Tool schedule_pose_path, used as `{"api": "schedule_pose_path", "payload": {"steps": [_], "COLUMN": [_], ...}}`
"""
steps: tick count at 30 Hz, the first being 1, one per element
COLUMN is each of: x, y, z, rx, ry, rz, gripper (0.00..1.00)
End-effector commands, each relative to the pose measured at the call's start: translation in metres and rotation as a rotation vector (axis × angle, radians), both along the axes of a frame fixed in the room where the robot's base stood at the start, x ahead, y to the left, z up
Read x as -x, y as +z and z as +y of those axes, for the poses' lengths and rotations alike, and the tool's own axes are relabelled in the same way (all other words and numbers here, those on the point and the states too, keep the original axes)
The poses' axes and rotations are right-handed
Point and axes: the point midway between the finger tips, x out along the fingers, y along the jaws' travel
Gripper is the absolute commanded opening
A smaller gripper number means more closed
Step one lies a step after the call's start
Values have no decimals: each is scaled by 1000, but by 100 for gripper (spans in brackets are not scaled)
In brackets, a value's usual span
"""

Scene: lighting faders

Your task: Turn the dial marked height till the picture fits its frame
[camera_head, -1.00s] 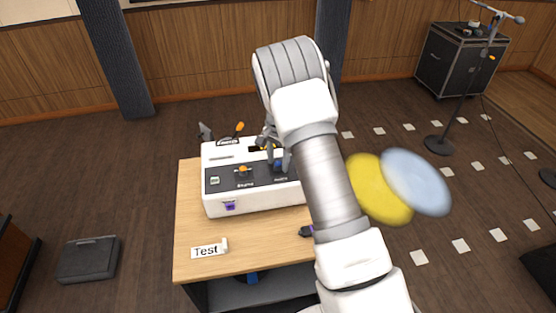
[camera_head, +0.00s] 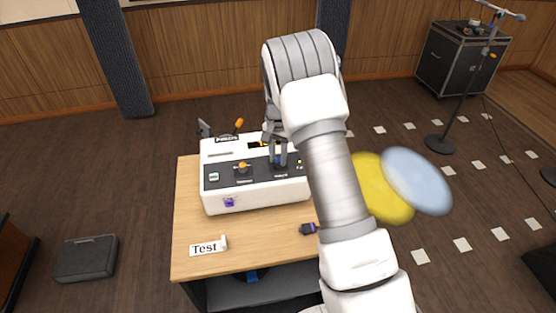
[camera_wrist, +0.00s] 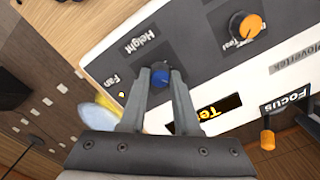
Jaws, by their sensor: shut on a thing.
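A white console (camera_head: 255,197) with a dark panel stands on the wooden table. Its blue dial (camera_wrist: 160,76) has the word Height beside it in the wrist view. My gripper (camera_wrist: 159,86) is shut on this dial, one finger on each side; in the head view it (camera_head: 277,161) reaches down to the panel. A small dark display (camera_wrist: 218,108) with orange letters shows in the wrist view. Its letters begin "Te", and a finger hides part of it, so the fit of the picture cannot be told.
An orange knob (camera_wrist: 245,25) sits on the same panel. An orange-tipped lever (camera_wrist: 267,138) by the word Focus stands at the console's far side. A "Test" sign (camera_head: 205,248) and a dark purple-banded object (camera_head: 308,229) lie on the table front. Yellow and pale blue discs (camera_head: 418,180) are at right.

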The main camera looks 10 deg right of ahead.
Motion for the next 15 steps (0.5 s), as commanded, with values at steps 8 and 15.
{"api": "schedule_pose_path", "payload": {"steps": [8, 15], "x": [-1, -1], "y": [1, 1], "z": [0, 0], "rx": [1, 1], "ry": [66, 64], "rz": [-2, -2], "gripper": [0, 48]}}
